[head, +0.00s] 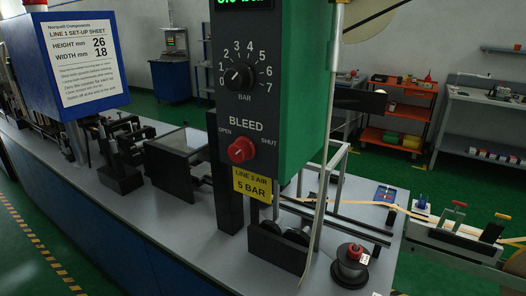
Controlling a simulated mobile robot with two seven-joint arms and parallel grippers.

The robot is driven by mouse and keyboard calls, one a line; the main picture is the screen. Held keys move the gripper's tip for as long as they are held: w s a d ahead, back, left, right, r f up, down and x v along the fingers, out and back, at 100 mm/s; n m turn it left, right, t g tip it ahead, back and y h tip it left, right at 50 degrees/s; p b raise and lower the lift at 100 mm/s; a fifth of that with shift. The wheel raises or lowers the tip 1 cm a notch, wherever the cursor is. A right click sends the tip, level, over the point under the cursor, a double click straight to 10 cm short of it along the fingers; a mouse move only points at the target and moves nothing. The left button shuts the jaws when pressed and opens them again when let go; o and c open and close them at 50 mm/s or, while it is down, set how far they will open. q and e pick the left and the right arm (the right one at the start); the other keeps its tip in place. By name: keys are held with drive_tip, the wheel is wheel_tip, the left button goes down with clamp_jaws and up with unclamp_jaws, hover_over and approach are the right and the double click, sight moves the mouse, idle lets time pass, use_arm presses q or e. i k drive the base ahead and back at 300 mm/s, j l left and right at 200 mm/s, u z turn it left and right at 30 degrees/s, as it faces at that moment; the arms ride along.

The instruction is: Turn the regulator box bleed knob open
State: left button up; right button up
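The regulator box (213,60) stands upright in the middle of the head view, with a dark grey front and a green side. Its red bleed knob (241,150) sits low on the front, below the word BLEED, with OPEN printed at its upper left and SHUT at its right. I cannot tell which way the red knob points. Above it is a black pressure knob (238,77) on a 0 to 7 BAR scale. A green readout (243,3) at the top is cut off by the frame. Neither of my grippers is in view.
A yellow "LINE 1 AIR 5 BAR" label (252,185) hangs below the box. A blue cabinet with a set-up sheet (83,62) stands left. Machine parts (120,160) and a red-topped black spool (351,264) occupy the grey bench (170,228). The bench's front strip is clear.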

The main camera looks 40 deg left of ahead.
sight(244, 149)
drive_tip(key=k+j+z, duration=0.1)
drive_tip(key=j+z, duration=0.2)
drive_tip(key=k+j+z, duration=0.3)
drive_tip(key=j, duration=0.2)
drive_tip(key=k+j, duration=0.1)
drive_tip(key=j, duration=0.2)
drive_tip(key=k+j+z, duration=0.1)
drive_tip(key=j, duration=0.2)
drive_tip(key=k+j+z, duration=0.1)
drive_tip(key=j, duration=0.2)
